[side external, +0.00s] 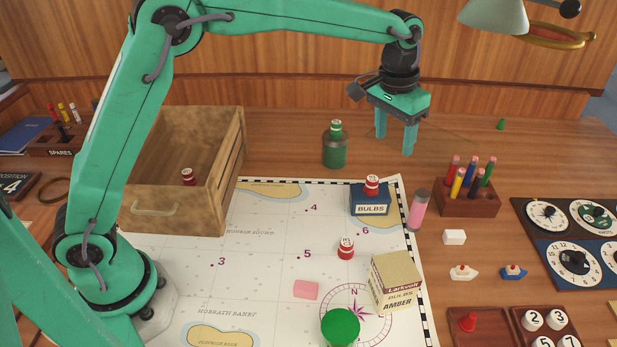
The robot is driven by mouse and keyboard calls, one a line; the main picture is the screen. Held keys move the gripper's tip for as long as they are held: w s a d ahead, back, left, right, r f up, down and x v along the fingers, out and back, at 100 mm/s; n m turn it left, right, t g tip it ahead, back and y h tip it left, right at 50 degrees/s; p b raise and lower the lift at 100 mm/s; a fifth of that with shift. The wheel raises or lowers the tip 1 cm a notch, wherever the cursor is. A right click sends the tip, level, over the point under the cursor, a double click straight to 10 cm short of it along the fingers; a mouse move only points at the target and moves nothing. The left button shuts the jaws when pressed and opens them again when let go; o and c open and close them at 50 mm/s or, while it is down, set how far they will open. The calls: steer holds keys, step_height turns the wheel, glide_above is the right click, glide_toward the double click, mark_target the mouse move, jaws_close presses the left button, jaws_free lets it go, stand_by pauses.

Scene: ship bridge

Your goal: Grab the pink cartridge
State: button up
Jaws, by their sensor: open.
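The pink cartridge (418,211) stands upright at the right edge of the chart, with a dark grey cap on top. My gripper (395,148) is open and empty. It hangs with its teal fingers pointing down, above and behind the cartridge in the side external view, and apart from it. Nothing hides the cartridge.
A rack of coloured pegs (468,201) stands right of the cartridge and a blue bulbs box (370,208) left of it. A green bottle (335,150) stands behind the chart (260,265). An amber bulbs carton (396,284) and a white block (454,237) are nearer the camera.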

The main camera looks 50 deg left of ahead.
steer(key=g, duration=0.1)
glide_above(420, 204)
steer(key=w+a, duration=0.1)
steer(key=w, duration=0.1)
steer(key=f, duration=0.9)
steer(key=shift+s+f, duration=0.15)
steer(key=shift+s, duration=0.1)
steer(key=shift+f, duration=1.25)
steer(key=shift+f, duration=0.1)
steer(key=shift+d+f, duration=0.15)
steer(key=shift+f, duration=2.4)
steer(key=c, duration=1.1)
steer(key=shift+w+r, duration=0.1)
steer(key=shift+r, duration=0.05)
